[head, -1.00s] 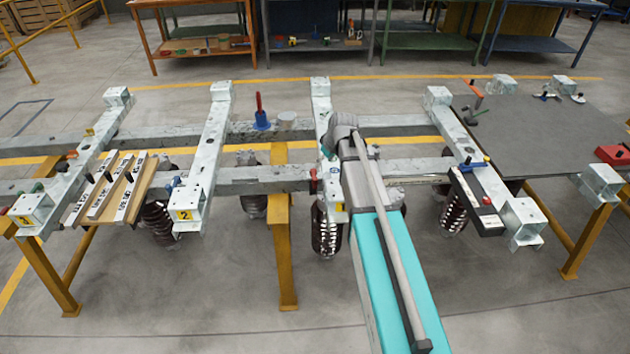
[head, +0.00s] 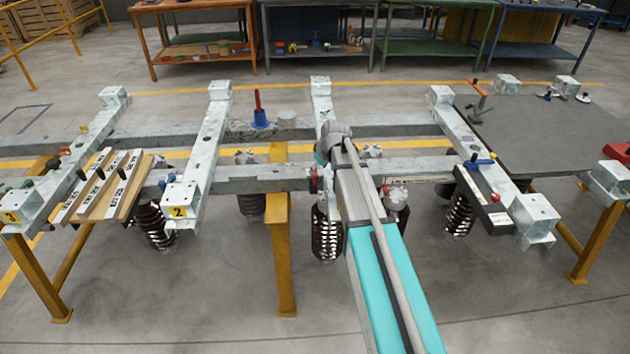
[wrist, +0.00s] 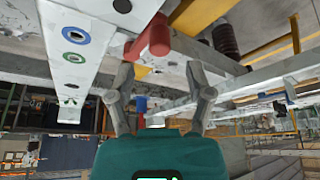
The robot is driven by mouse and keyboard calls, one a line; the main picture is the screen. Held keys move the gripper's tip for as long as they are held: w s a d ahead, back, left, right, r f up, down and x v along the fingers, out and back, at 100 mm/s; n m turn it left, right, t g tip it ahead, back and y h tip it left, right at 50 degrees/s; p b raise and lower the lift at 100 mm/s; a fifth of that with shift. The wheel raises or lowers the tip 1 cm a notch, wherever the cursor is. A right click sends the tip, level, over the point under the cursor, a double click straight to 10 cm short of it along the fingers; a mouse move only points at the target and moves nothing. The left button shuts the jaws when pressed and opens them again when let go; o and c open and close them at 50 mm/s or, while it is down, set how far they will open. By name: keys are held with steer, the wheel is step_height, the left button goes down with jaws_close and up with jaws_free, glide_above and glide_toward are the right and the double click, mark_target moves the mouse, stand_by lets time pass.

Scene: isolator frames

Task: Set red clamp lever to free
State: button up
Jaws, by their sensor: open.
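A red clamp lever (wrist: 153,40) shows close in the wrist view as a stubby red bar beside a pale galvanized beam (wrist: 85,55). In the head view a small red part (head: 313,182), apparently the same lever, shows on the third cross-beam, just left of my arm. My gripper (wrist: 160,72) is open, with its two grey fingers spread apart. In the wrist picture the lever's end is near the gap between the fingertips, towards the top. I cannot tell whether they touch. The head view hides my gripper behind my arm.
Brown ribbed insulators (head: 326,235) hang below the frame. Labelled bars (head: 100,185) lie at the left, and a grey plate (head: 560,125) lies at the right. Workbenches stand behind.

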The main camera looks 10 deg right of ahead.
mark_target(315, 174)
steer(key=shift+b+x, duration=2)
steer(key=shift+x, duration=0.55)
jaws_close()
